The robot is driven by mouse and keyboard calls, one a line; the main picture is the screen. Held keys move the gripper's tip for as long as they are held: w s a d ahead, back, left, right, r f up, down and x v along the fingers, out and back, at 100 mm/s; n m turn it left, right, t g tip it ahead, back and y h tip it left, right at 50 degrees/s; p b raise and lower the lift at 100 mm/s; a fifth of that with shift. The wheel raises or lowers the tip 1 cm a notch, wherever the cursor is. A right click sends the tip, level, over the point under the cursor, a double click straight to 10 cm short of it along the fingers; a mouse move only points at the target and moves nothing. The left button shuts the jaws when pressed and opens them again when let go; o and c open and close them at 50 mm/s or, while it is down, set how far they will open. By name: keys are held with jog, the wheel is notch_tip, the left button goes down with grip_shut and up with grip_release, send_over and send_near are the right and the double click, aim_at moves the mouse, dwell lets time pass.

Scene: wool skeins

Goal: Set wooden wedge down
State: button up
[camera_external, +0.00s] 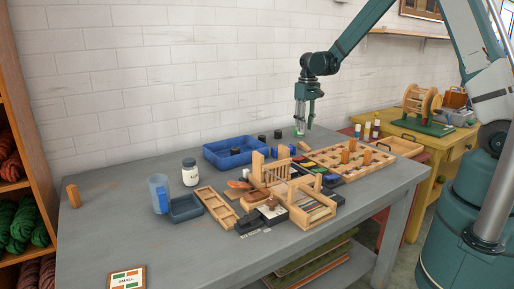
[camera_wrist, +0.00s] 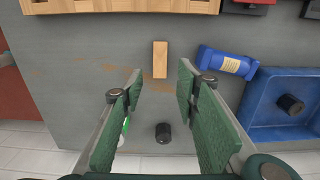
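The wooden wedge (camera_wrist: 160,59), a small pale oblong piece, lies on the grey table ahead of my gripper in the wrist view. In the external view a small wooden piece, apparently the same wedge (camera_external: 304,146), lies near the back edge of the table. My gripper (camera_external: 302,124) is above the table's back edge, pointing down, apart from the wedge. In the wrist view its green finger pads (camera_wrist: 158,90) are wide apart with nothing between them.
A black cylinder (camera_wrist: 163,132) stands near the table edge. A wooden compartment tray (camera_external: 345,160) lies beside the wedge. The table's left part (camera_external: 115,225) is mostly clear.

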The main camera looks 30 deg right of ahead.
jog(key=shift+r, duration=1.6)
jog(key=shift+r, duration=0.1)
jog(key=s+r+t, duration=0.3)
jog(key=s+r, duration=1.4)
jog(key=r, duration=0.1)
jog(key=s+r+t, duration=0.2)
jog(key=s+t, duration=0.2)
jog(key=s, duration=1.5)
jog(key=shift+s+a, duration=0.15)
jog(key=shift+s, duration=0.2)
